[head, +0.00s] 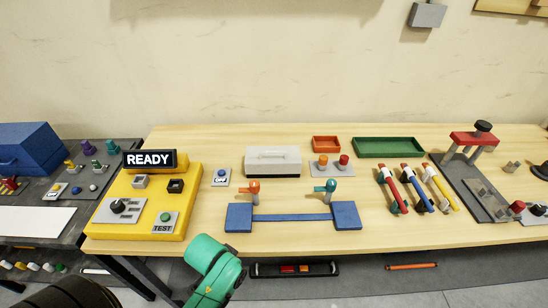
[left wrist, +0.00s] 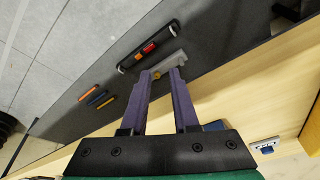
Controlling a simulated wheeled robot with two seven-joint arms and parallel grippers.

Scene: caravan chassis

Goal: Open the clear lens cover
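I cannot make out a clear lens cover for certain. My right gripper is in neither view.
A yellow panel (head: 133,218) with a READY sign (head: 149,160) stands at the left of the wooden table. Blue blocks joined by a bar (head: 290,217) lie in front. A green tray (head: 388,147), coloured handles and a red-topped stand (head: 474,139) are to the right.

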